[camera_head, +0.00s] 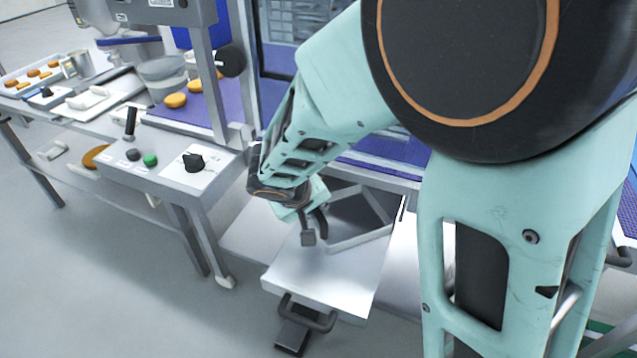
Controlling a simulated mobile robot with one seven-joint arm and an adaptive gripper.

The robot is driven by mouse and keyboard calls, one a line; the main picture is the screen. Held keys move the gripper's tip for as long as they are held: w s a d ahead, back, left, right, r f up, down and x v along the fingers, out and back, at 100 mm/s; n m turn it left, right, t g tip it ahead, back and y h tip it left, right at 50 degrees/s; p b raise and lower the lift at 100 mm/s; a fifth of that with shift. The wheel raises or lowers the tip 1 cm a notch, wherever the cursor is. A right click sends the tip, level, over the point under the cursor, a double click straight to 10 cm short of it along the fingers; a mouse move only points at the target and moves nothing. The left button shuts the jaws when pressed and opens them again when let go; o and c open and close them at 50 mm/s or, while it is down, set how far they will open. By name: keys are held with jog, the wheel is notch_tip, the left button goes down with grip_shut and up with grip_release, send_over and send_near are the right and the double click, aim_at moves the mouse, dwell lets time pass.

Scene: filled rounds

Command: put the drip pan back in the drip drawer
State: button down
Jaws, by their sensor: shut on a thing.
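The drip pan (368,240) is a shallow grey tray with low pale walls and a dark inside. It shows over the drip drawer, partly hidden by my arm. The drip drawer (335,284) is pulled out below the machine; its pale top surface and dark front handle (306,313) face the front. My gripper (315,229) reaches down at the pan's left end and is shut on the pan's edge. The exact grip is small in view. I cannot tell whether the pan touches the drawer.
A control box (165,165) with knobs and a green button stands left of the drawer. A purple conveyor belt (185,112) carries round patties behind it. Trays and pots stand on the far left table. The grey floor (120,275) at front left is clear.

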jog(key=shift+r, duration=0.15)
jog(key=c, duration=2)
grip_release()
jog(key=shift+o, duration=0.2)
jog(key=p+v, duration=0.5)
jog(key=v, duration=0.7)
